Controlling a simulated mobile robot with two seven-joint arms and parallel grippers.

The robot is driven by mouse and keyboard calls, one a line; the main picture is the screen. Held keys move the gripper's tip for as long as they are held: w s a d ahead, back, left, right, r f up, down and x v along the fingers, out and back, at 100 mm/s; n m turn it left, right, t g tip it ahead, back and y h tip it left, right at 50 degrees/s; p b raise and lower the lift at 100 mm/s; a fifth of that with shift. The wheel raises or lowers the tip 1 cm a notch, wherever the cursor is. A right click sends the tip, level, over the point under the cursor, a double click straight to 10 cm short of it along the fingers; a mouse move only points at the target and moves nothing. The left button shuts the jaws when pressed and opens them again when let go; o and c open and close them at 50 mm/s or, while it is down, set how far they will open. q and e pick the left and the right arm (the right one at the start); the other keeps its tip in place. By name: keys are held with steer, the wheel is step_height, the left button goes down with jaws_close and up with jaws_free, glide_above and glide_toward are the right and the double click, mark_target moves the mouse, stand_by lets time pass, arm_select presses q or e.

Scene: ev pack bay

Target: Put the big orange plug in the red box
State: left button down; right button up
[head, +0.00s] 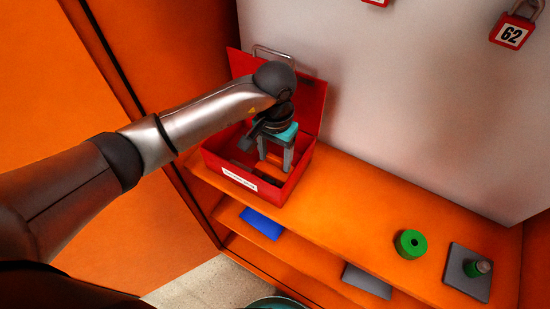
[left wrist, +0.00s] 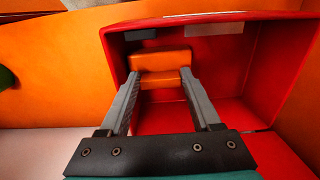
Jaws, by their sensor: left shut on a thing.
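The red box (head: 287,194) stands on the orange shelf with its lid raised at the back. It has a white label on its front. My left gripper (head: 275,165) reaches down into the open box from above. In the left wrist view its fingers (left wrist: 158,76) are shut on the big orange plug (left wrist: 160,61). The red walls and floor of the box (left wrist: 226,85) surround the plug in that view. I cannot tell whether the plug touches the box floor. In the head view the plug is mostly hidden by the gripper and box. My right gripper is not in view.
A blue item (head: 262,223) and a grey item (head: 367,280) are lower down. Red padlocks (head: 512,33) hang on the wall.

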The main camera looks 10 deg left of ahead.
mark_target(275, 168)
arm_select(q)
steer(key=shift+f, duration=0.7)
steer(key=shift+f, duration=0.1)
steer(key=shift+c, duration=1.8)
jaws_free()
step_height(275, 168, up, 12)
